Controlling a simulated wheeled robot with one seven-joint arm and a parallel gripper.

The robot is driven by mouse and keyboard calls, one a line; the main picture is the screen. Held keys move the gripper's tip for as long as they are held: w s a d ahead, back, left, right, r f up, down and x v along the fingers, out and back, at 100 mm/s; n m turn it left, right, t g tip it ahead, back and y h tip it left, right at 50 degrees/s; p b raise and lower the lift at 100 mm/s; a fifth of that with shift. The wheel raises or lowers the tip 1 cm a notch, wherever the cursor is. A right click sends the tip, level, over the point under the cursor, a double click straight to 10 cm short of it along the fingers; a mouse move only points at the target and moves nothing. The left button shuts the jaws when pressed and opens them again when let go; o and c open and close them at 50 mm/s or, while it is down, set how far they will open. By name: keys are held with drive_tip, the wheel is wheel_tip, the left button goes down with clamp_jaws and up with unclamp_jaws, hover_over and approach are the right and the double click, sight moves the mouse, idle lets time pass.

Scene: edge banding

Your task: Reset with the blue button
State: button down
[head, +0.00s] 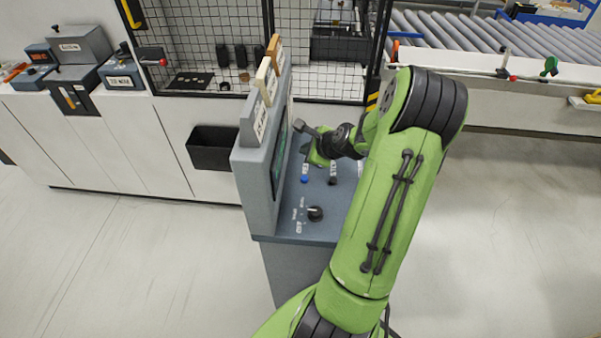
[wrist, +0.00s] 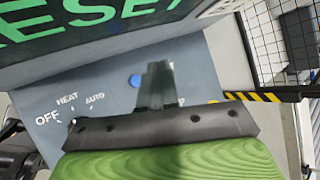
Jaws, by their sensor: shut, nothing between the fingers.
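The blue button (head: 304,180) is on the sloped panel of the grey console (head: 262,205), left of a black control (head: 333,181). The fingers are closed together and empty, pointing toward the panel. I cannot tell the gap between the fingertips and the button. The console screen (wrist: 60,28) shows large green letters, of which "ESE" is readable in the wrist view.
A black rotary knob (head: 315,214) sits on the panel's near part, by the OFF, HEAT and AUTO labels (wrist: 67,103). The upright screen housing (head: 258,165) rises close on the left. A mesh guard (head: 225,45) and a roller conveyor (head: 500,40) stand behind.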

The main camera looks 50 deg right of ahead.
sight(306, 180)
drive_tip(key=f+b, duration=0.2)
drive_tip(key=f, duration=0.1)
drive_tip(key=f+b, duration=0.5)
drive_tip(key=f, duration=0.1)
drive_tip(key=shift+w+d+f, duration=0.1)
drive_tip(key=shift+w, duration=0.25)
drive_tip(key=shift+f+b, duration=0.1)
drive_tip(key=shift+b, duration=0.2)
idle(1.4)
drive_tip(key=shift+f, duration=0.3)
drive_tip(key=shift+f+b, duration=0.5)
idle(0.5)
drive_tip(key=shift+r, duration=0.1)
drive_tip(key=shift+r+p, duration=0.8)
drive_tip(key=shift+r, duration=0.05)
